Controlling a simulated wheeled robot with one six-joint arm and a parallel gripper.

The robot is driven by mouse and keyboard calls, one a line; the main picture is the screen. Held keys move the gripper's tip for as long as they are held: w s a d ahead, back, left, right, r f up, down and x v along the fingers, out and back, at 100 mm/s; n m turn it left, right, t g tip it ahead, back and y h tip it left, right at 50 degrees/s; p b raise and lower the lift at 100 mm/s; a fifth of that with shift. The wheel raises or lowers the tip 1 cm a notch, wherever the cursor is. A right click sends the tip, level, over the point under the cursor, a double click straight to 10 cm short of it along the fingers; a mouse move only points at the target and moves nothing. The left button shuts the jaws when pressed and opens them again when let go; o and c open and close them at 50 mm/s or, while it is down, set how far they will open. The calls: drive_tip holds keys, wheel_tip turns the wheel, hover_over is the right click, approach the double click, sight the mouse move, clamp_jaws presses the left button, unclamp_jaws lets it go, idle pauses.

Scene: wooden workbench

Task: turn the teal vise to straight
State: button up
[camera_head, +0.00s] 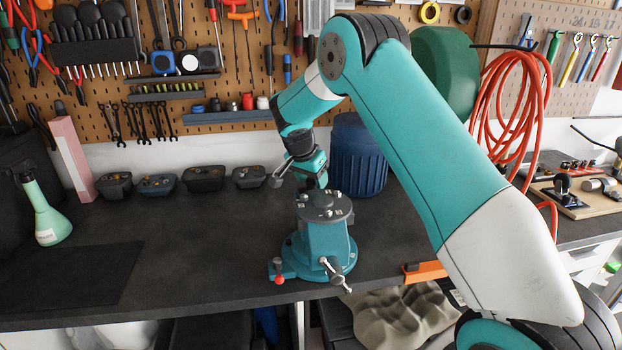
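The teal vise (322,244) stands on the dark bench top near its front edge. It has a round base, a grey round top with bolts, and a metal handle (336,273) at its front right, pointing toward the bench edge. A red-tipped lever (279,279) sticks out at the front left of the base. My gripper (300,172) is just behind the vise's top, pointing down. Teal and metal parts overlap there, so I cannot tell whether it touches the vise. Its fingers are too small and partly hidden to judge their opening.
A dark blue ribbed bin (358,155) stands close behind the vise. A green spray bottle (46,212) and a pink box (72,158) are at left. The bench left of the vise is mostly clear.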

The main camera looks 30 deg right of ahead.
drive_tip(key=shift+a, duration=0.15)
drive_tip(key=shift+a+r, duration=0.1)
drive_tip(key=shift+r, duration=0.15)
drive_tip(key=b+v, duration=0.2)
drive_tip(key=v, duration=1.4)
drive_tip(key=shift+r, duration=0.4)
drive_tip(key=s+a+f+n+y, duration=0.2)
drive_tip(key=s+a+n, duration=0.4)
drive_tip(key=s, duration=0.6)
drive_tip(key=s+a+f+n+g+y+b, duration=0.1)
drive_tip(key=s+a+f+n+y, duration=0.1)
drive_tip(key=s+a+n, duration=0.5)
drive_tip(key=s+a+f+n+y, duration=0.2)
drive_tip(key=s+a+n+y, duration=0.2)
drive_tip(key=s, duration=1.3)
drive_tip(key=a+n, duration=0.3)
drive_tip(key=shift+n+g+b, duration=0.3)
drive_tip(key=shift+n+g, duration=0.1)
drive_tip(key=shift+a, duration=0.15)
